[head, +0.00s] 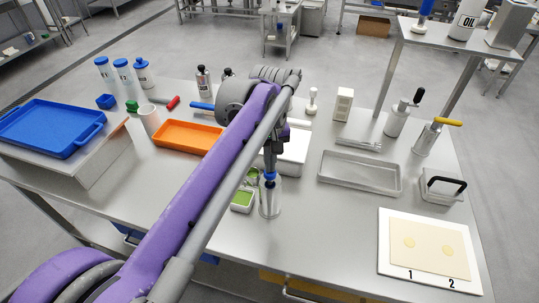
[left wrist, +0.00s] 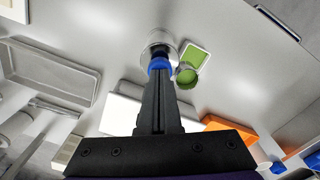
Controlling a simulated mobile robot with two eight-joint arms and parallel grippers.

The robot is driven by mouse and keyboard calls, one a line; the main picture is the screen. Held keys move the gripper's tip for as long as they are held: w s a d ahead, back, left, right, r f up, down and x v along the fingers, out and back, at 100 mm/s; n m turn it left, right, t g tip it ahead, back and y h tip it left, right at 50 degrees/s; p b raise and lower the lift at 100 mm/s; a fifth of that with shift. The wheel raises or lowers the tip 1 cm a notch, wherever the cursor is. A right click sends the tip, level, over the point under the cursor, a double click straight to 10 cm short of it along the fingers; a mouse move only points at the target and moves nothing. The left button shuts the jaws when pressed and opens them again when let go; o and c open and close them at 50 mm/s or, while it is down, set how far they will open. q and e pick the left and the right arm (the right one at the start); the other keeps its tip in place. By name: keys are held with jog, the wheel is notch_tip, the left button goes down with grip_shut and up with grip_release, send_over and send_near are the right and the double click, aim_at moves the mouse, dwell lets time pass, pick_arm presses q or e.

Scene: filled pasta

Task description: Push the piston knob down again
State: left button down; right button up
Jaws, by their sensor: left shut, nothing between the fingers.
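The blue piston knob (head: 269,176) sits at the top of a clear upright cylinder (head: 270,203) near the table's front edge. The left wrist view also shows the knob (left wrist: 158,63) and the cylinder's round rim (left wrist: 152,40). My left gripper (head: 270,168) points down over the knob, its fingers shut and empty. In the left wrist view the fingertips (left wrist: 160,72) meet the knob's edge; whether they touch it I cannot tell. My right gripper is in no view.
A green-filled container (head: 242,201) stands close left of the cylinder. A white board (head: 385,225) marked 1 and 2 carries a pasta sheet (head: 428,238) with two pale yellow spots. A metal tray (head: 360,181) and an orange tray (head: 187,137) lie farther back.

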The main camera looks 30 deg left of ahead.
pick_arm(q)
jog(key=shift+r, duration=0.1)
notch_tip(320, 180, up, 8)
jog(key=p, duration=0.6)
dwell(0.3)
jog(key=s+d+f+m+t, duration=0.2)
jog(key=s+d+f+m, duration=0.1)
jog(key=s+f, duration=0.4)
jog(key=s+d+f+m+t+p, duration=0.1)
jog(key=s+d+f+m+t, duration=0.2)
jog(key=s+f+m, duration=0.2)
jog(key=s+f, duration=0.3)
jog(key=shift+s+d+m, duration=0.25)
jog(key=shift+d+m, duration=0.05)
jog(key=shift+d, duration=0.1)
dwell(0.7)
